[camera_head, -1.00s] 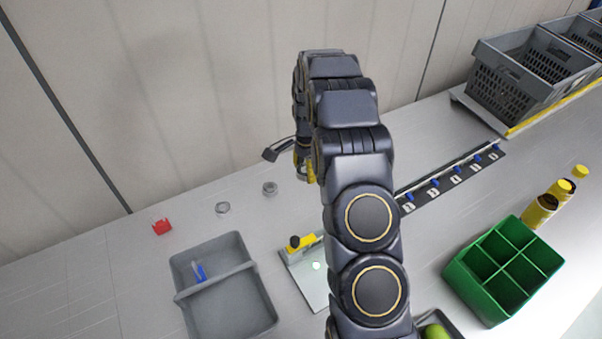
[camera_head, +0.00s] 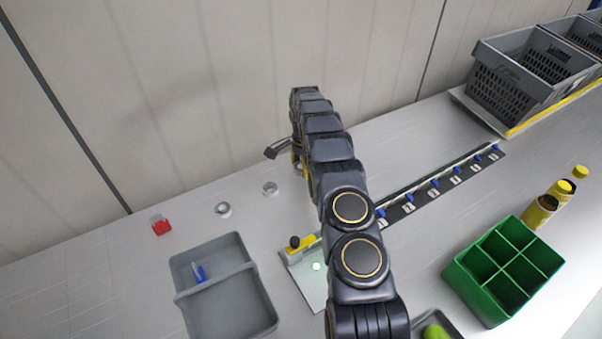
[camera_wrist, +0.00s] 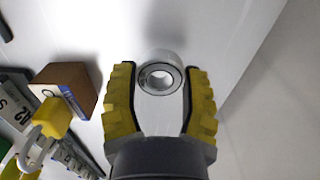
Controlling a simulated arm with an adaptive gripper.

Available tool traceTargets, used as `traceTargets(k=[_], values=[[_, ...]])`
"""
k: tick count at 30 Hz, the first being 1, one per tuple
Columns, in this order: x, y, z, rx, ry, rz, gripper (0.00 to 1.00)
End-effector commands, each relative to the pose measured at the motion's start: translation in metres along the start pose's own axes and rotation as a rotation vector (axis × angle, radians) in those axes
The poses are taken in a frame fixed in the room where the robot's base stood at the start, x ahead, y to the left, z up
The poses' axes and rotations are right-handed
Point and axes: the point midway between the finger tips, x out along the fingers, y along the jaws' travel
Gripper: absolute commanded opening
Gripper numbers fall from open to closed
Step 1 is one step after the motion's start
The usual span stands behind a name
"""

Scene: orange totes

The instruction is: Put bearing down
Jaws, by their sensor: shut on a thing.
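In the wrist view, a ring-shaped silver bearing (camera_wrist: 160,79) with a dark hole sits between the two yellow fingers of my gripper (camera_wrist: 158,72). The fingers are shut on it, one on each side. The pale table surface lies behind it; I cannot tell whether the bearing touches the table. In the head view my gripper (camera_head: 297,163) is mostly hidden behind my arm, near the back wall. The held bearing is hidden there. Two other small metal rings stand apart on the table, one ring (camera_head: 270,188) just left of the gripper and another ring (camera_head: 223,210) further left.
A brown block (camera_wrist: 64,85) stands left of the fingers. A red part (camera_head: 161,227), divided grey tray (camera_head: 262,297) and plate fixture (camera_head: 302,276) lie left. A rail with blue pegs (camera_head: 435,192), green bin (camera_head: 470,294), yellow bottles (camera_head: 540,212) and grey crates (camera_head: 520,80) are right.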

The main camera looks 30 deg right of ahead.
Motion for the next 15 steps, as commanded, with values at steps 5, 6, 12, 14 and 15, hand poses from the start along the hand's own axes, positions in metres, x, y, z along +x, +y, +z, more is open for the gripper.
traceTargets(k=[5,6,12,14,15], values=[[0.025,-0.001,-0.001,0.001,-0.001,0.003,0.15],[0.030,-0.001,-0.001,0.000,-0.001,0.002,0.15],[0.033,-0.002,0.000,0.000,0.000,-0.002,0.15],[0.033,-0.002,0.000,0.000,0.000,-0.001,0.15],[0.034,-0.002,0.000,0.000,0.000,-0.001,0.15]])
